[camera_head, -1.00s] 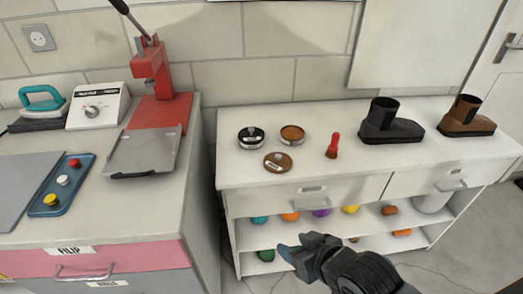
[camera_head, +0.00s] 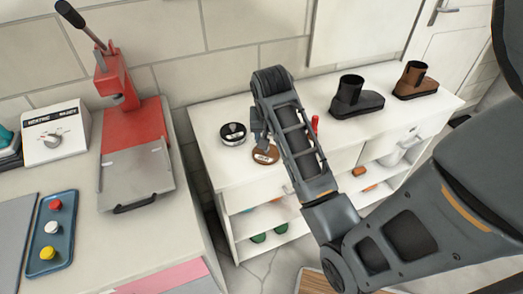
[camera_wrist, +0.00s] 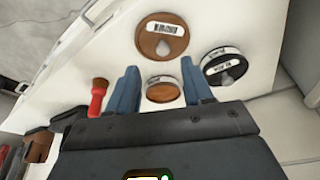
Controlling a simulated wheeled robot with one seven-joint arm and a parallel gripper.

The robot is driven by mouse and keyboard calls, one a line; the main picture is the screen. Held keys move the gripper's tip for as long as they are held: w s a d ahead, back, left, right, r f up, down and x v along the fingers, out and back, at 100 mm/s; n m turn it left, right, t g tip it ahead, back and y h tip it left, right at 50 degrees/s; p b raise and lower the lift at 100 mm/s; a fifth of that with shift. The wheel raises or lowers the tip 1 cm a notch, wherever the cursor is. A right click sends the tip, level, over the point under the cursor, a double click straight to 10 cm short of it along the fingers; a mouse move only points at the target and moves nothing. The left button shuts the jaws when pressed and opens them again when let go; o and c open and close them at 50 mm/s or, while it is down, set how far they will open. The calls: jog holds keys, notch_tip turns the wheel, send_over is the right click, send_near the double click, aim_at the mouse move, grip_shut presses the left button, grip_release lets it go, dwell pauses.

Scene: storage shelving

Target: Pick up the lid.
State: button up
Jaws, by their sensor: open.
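A round brown lid (camera_head: 265,155) with a label and small knob lies flat on the white cabinet top. In the wrist view the lid (camera_wrist: 155,42) is just beyond my fingertips, apart from them. My gripper (camera_wrist: 160,70) is open and empty, its two blue fingers pointing toward the lid. An open brown tin (camera_wrist: 163,92) shows between the fingers in the wrist view; in the head view my arm hides it. In the head view my gripper (camera_head: 260,138) is close above the lid, partly covered by my arm.
A black tin (camera_head: 233,134) stands beside the lid. A red-handled brush (camera_head: 315,124), a black boot (camera_head: 356,98) and a brown boot (camera_head: 415,82) stand farther right. A red press (camera_head: 130,130) is on the left counter.

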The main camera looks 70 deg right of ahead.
aim_at(269, 157)
jog(key=shift+w+p+x, duration=0.15)
jog(key=shift+p+x, duration=0.1)
jog(key=shift+x, duration=1.5)
jog(key=shift+w+p+x, duration=0.1)
jog(key=shift+p+x, duration=0.1)
jog(key=shift+x, duration=1.5)
jog(key=shift+d, duration=0.15)
grip_shut()
